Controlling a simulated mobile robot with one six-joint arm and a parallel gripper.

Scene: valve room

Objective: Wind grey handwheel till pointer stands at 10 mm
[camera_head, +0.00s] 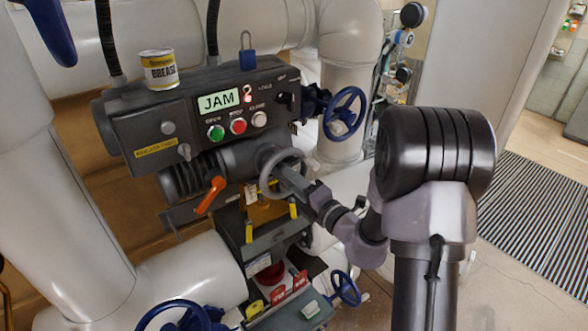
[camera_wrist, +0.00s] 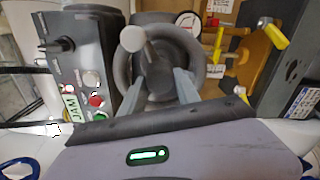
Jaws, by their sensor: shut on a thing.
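The grey handwheel (camera_head: 264,181) sits on the front of the dark valve actuator (camera_head: 150,118). It also fills the upper middle of the wrist view (camera_wrist: 197,62), with a pale knob (camera_wrist: 132,40) standing out towards the camera at its upper left. My gripper (camera_head: 289,180) reaches in from the right and is shut on the handwheel's rim. In the wrist view its two fingers (camera_wrist: 156,82) straddle the near side of the rim. A small white scale plate (camera_head: 251,192) shows just below the wheel. Its pointer and reading are too small to make out.
The actuator display (camera_head: 218,101) reads JAM, above green, red and white buttons. An orange lever (camera_head: 211,195) hangs left of the wheel. Yellow-tipped parts (camera_head: 249,232) stand below it. Blue handwheels (camera_head: 345,112) lie at right and below. A grease can (camera_head: 158,69) and blue padlock (camera_head: 248,58) are on top.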

